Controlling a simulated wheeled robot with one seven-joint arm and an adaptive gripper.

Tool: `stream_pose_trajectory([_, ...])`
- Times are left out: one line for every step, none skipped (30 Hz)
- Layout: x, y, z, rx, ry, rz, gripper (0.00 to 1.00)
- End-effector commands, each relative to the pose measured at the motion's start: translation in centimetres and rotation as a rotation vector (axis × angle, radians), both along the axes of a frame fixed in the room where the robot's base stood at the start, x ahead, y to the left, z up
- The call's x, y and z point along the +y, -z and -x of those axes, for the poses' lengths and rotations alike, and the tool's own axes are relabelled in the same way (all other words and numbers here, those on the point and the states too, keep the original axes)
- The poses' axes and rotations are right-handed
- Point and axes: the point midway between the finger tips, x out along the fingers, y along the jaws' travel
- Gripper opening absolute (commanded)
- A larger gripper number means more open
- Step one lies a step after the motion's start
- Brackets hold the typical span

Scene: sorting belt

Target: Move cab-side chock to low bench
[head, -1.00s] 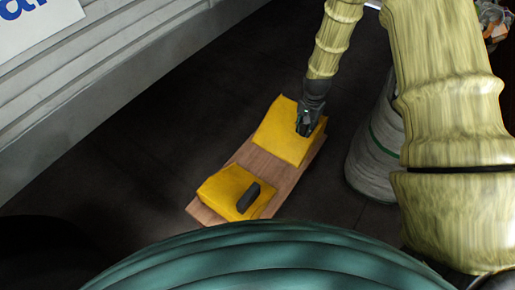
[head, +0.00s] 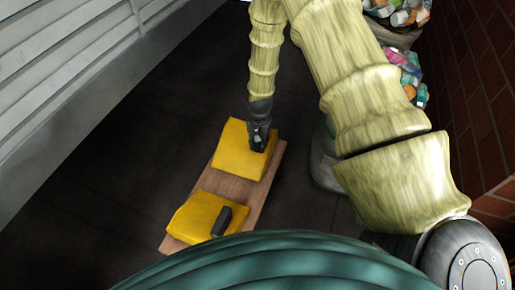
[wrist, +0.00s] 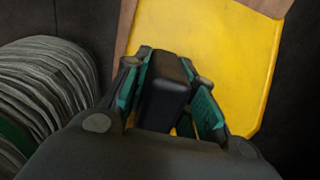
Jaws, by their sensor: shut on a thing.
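Two yellow wedge-shaped chocks with black handles are at a low wooden bench. The near chock (head: 201,214) rests on the near end of the bench (head: 232,187), and its handle is free. The far chock (head: 238,155) is at the far end, over the wood; I cannot tell whether it touches it. My gripper (head: 258,139) is shut on the far chock's black handle. In the wrist view, the gripper (wrist: 168,72) has its green-lined fingers on both sides of the handle (wrist: 167,92), with the yellow chock (wrist: 205,50) below. The frames do not show which chock is cab-side.
Sacks of mixed litter (head: 405,72) stand at the upper right by a brick wall (head: 487,95). A pale slatted side (head: 60,75) runs along the left. Dark floor (head: 130,150) is clear left of the bench.

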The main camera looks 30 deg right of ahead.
Motion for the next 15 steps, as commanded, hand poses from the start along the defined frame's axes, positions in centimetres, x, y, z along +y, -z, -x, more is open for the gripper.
stream_pose_trajectory([0.0, 0.8, 0.0, 0.000, 0.000, 0.000, 0.00])
stream_pose_trajectory([0.0, 1.1, 0.0, 0.000, 0.000, 0.000, 0.00])
stream_pose_trajectory([0.0, 1.6, 0.0, 0.000, 0.000, 0.000, 0.00])
stream_pose_trajectory([0.0, 2.0, 0.0, 0.000, 0.000, 0.000, 0.00])
stream_pose_trajectory([0.0, 2.3, 0.0, 0.000, 0.000, 0.000, 0.00])
stream_pose_trajectory([0.0, 2.5, 0.0, 0.000, 0.000, 0.000, 0.00])
stream_pose_trajectory([0.1, 2.6, 0.0, -0.001, 0.000, -0.001, 0.00])
stream_pose_trajectory([0.1, 2.7, -0.1, -0.001, 0.000, 0.000, 0.00])
stream_pose_trajectory([0.1, 2.7, -0.1, -0.001, 0.000, 0.000, 0.00])
stream_pose_trajectory([0.1, 2.7, -0.1, -0.001, 0.000, 0.000, 0.00])
stream_pose_trajectory([0.1, 2.7, -0.1, -0.001, 0.000, 0.000, 0.00])
stream_pose_trajectory([0.1, 2.7, -0.1, -0.001, -0.001, 0.000, 0.00])
stream_pose_trajectory([0.1, 2.7, -0.1, -0.001, -0.001, 0.000, 0.00])
stream_pose_trajectory([0.1, 2.7, -0.1, -0.001, -0.001, 0.000, 0.00])
stream_pose_trajectory([0.1, 2.7, -0.1, -0.001, -0.001, 0.000, 0.00])
